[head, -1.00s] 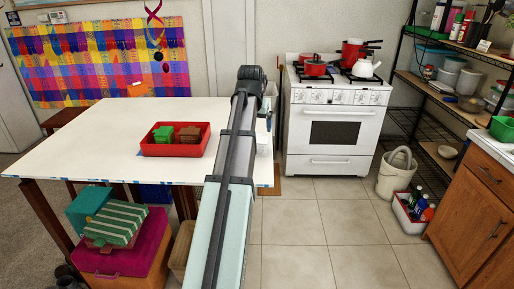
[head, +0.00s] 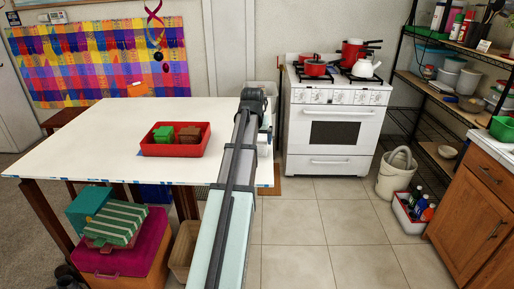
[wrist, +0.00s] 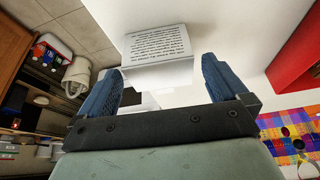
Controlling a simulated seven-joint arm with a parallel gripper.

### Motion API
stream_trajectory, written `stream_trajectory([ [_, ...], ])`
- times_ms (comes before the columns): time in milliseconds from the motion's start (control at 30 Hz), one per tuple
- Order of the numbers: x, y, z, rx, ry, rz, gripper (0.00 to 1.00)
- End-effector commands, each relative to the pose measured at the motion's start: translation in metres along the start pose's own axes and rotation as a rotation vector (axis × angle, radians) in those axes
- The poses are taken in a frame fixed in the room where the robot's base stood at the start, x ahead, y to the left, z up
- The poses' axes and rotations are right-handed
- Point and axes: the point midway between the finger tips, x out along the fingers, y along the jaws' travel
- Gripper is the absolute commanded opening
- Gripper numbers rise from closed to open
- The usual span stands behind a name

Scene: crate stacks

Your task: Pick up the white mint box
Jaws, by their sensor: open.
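A white box with lines of dark print (wrist: 157,42) lies on the white table in the wrist view, ahead of my fingertips and between their lines. I take it to be the mint box; the print is too small to read. My gripper (wrist: 162,68) is open, with a blue finger on each side and no visible grip on the box. In the head view my arm hides the gripper and most of that table corner, so I cannot make out the box clearly there.
A red tray (head: 176,150) holding a green box (head: 163,133) and a brown box (head: 190,133) stands on the white table (head: 90,140). The table's right edge is close to my arm. The white stove (head: 336,140) stands beyond it. The table's left part is mostly clear.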

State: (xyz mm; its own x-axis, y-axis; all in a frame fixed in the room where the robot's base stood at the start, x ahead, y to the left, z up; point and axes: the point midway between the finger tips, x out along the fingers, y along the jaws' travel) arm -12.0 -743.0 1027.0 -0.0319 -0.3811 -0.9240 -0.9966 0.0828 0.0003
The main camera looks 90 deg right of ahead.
Motion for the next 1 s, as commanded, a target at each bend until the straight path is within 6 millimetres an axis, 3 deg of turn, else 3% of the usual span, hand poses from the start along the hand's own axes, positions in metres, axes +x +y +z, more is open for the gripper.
stream_trajectory([
  [233, 0.012, 0.001, -0.003, 0.000, -0.001, 0.000, 1.00],
  [600, 0.051, 0.002, -0.006, 0.000, -0.001, 0.000, 1.00],
  [833, 0.053, 0.002, -0.006, 0.000, 0.000, 0.000, 1.00],
  [1000, 0.053, 0.002, -0.006, 0.000, 0.000, 0.000, 0.86],
])
